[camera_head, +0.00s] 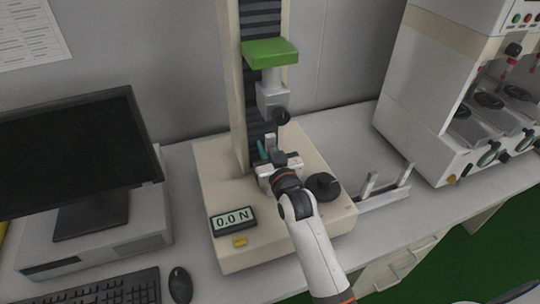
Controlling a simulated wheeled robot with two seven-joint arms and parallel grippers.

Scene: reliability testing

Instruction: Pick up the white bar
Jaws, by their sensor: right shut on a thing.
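My right gripper (268,152) reaches in from the bottom right, over the base of the testing machine (215,190). It is shut on a small pale upright piece, which looks like the white bar (271,141). Only the top of the bar shows; its lower part is hidden by the gripper. It stands below the machine's upper clamp (272,98), apart from it. I cannot tell whether its lower end touches the machine. My left gripper is not in view.
A low rack (385,196) with two pale uprights stands right of the machine. A black knob (323,186) and a display reading 0.0 N (233,219) are on the base. A monitor (75,150), keyboard (105,288) and mouse (180,284) are left. A large white apparatus (425,95) stands right.

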